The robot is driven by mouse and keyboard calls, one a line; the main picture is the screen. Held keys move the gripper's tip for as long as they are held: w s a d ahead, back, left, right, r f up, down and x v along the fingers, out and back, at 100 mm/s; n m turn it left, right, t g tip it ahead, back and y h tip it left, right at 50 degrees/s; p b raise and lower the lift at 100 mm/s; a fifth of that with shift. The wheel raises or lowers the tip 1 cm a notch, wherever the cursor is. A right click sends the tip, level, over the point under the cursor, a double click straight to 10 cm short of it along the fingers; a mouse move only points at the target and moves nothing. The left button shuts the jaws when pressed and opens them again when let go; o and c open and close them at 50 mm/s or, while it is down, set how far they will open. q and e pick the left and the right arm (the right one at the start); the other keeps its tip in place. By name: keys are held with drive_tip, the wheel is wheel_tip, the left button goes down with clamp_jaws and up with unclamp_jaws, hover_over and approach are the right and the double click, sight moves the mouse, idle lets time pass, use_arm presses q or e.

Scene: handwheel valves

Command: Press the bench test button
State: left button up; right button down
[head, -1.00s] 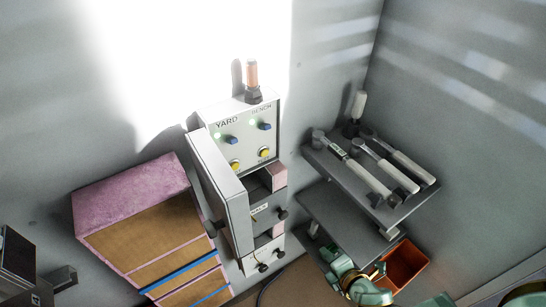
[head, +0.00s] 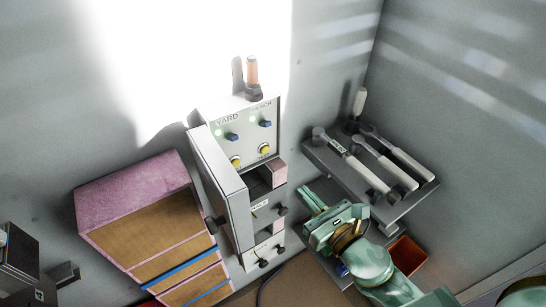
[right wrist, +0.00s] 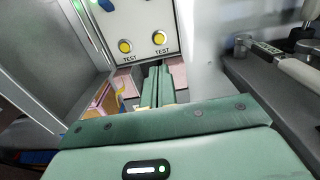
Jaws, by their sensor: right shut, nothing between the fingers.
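The control panel (head: 222,140) carries a YARD side and a BENCH side, each with a blue switch and a yellow button. The bench test button (head: 264,150) is the right yellow one; it also shows in the right wrist view (right wrist: 159,38), above TEST lettering. The yard test button (head: 235,162) is to its left, also in the right wrist view (right wrist: 125,46). My right gripper (head: 309,196) is shut and empty, below and right of the panel, apart from the button. In the right wrist view its closed fingers (right wrist: 158,76) point up below the bench button. My left gripper is out of view.
A dark shelf with tools (head: 372,180) stands close on the right. An orange bin (head: 408,253) is below it. A pink-topped drawer unit (head: 135,190) stands at left.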

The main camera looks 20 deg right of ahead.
sight(266, 150)
drive_tip(key=p+x, duration=0.2)
drive_tip(key=x, duration=1.1)
drive_tip(key=shift+s, duration=0.1)
drive_tip(key=shift+w+a, duration=0.15)
drive_tip(key=shift+w, duration=0.3)
